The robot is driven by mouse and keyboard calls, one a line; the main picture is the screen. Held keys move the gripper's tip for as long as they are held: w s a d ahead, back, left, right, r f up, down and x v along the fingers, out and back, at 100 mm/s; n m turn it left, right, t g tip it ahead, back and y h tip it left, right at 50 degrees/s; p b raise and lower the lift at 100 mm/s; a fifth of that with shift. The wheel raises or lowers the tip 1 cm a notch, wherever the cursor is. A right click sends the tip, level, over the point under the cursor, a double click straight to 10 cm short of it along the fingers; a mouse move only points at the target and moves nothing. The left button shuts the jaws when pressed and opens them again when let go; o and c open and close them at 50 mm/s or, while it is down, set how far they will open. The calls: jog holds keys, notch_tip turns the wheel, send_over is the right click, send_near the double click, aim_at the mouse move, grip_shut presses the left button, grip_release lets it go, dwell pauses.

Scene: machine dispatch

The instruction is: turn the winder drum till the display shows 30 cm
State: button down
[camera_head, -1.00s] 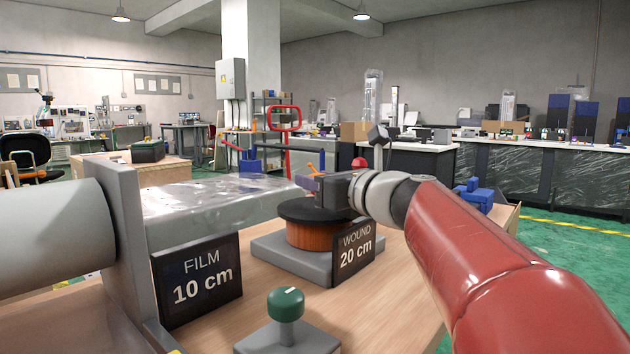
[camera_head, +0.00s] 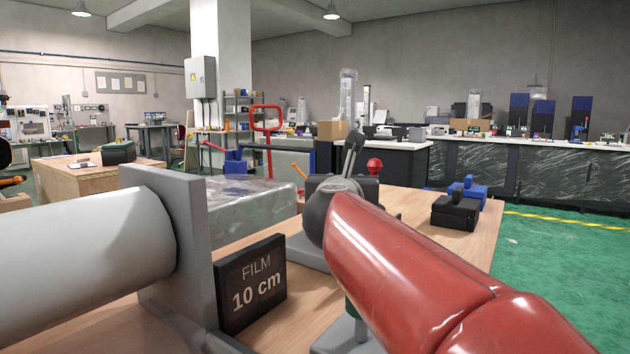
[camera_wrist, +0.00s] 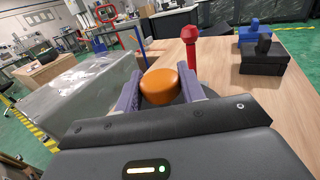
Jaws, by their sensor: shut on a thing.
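In the wrist view my gripper (camera_wrist: 160,78) has its two purple-grey fingers shut on a rounded orange knob (camera_wrist: 165,86), which appears to belong to the winder drum. In the head view my red arm hides the drum and the WOUND display, so its present reading cannot be seen. Part of the winder's grey base (camera_head: 304,252) shows left of the arm. The dark FILM display (camera_head: 252,284) reads 10 cm. A wrapped film block or sheet (camera_head: 240,208) lies behind it and also shows in the wrist view (camera_wrist: 90,100).
A large pale roll (camera_head: 80,245) and its upright grey plate (camera_head: 180,250) stand at left. A red ball-topped post (camera_head: 375,166) rises beyond my gripper. Black (camera_head: 455,212) and blue (camera_head: 470,190) blocks sit on the table's right. Another grey base (camera_head: 345,338) is partly behind my arm.

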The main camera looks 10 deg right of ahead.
jog(key=shift+m+g+h, duration=0.8)
jog(key=shift+m+h, duration=0.4)
jog(key=shift+h, duration=0.4)
jog(key=shift+m+g+h, duration=0.3)
jog(key=shift+h, duration=0.1)
jog(key=c, duration=0.9)
grip_release()
jog(key=shift+a, duration=0.1)
jog(key=b+v, duration=0.1)
jog(key=v, duration=0.6)
jog(key=shift+s+a, duration=0.15)
jog(key=shift+s, duration=0.1)
jog(key=shift+o, duration=0.2)
